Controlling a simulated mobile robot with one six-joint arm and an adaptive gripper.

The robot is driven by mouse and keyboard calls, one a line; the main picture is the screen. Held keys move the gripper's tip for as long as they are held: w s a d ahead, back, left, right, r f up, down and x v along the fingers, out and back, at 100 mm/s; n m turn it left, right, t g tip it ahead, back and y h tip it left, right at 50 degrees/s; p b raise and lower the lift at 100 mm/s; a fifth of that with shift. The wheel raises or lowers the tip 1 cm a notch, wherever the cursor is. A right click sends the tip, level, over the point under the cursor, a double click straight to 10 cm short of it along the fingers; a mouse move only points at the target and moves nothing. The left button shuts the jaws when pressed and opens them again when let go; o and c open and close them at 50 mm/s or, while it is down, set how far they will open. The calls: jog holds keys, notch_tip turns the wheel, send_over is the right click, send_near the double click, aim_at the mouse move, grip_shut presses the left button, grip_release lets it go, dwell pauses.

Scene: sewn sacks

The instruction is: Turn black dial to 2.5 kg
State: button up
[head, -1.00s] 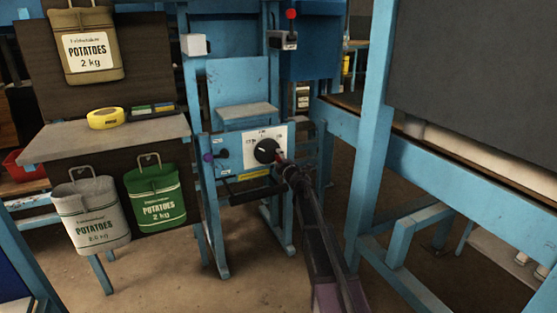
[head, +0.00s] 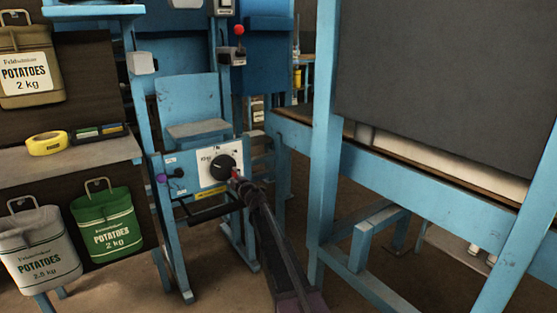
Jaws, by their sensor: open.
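The black dial (head: 222,167) is a round knob on a white scale plate (head: 206,160). The plate sits on the front of a blue panel. My gripper (head: 238,176) is open in front of the dial's lower right edge, with a red part at its tip. I cannot tell whether it touches the dial. The scale marks are too small to read well, and the dial's pointer setting is unclear. The gripper covers the panel's lower right part.
A red-topped lever (head: 239,32) stands above. A grey sack (head: 40,248), a green sack (head: 107,225) and a tan sack (head: 27,72) hang at the left. A blue frame (head: 325,140) stands close at the right.

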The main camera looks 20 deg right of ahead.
jog(key=shift+s+a+f+m, duration=0.15)
jog(key=shift+a+m, duration=0.2)
jog(key=shift+m, duration=0.8)
jog(key=shift+s+a+f+m, duration=0.15)
jog(key=shift+a+m, duration=0.2)
jog(key=shift+m, duration=0.8)
jog(key=v, duration=1.4)
jog(key=s+d+r+m+g+h+p, duration=0.3)
jog(key=r+p, duration=0.6)
jog(key=p, duration=0.3)
jog(key=s+d+r+m+g+h+p, duration=0.3)
jog(key=s+d+r+m+h+p, duration=0.2)
jog(key=p, duration=0.8)
jog(key=shift+s+d+r+m+g+h, duration=0.35)
jog(key=shift+s+r+m+h, duration=0.75)
jog(key=shift+r+m, duration=0.85)
jog(key=shift+a+p, duration=0.1)
jog(key=shift+p, duration=0.2)
jog(key=shift+w+f, duration=0.1)
jog(key=shift+f, duration=0.05)
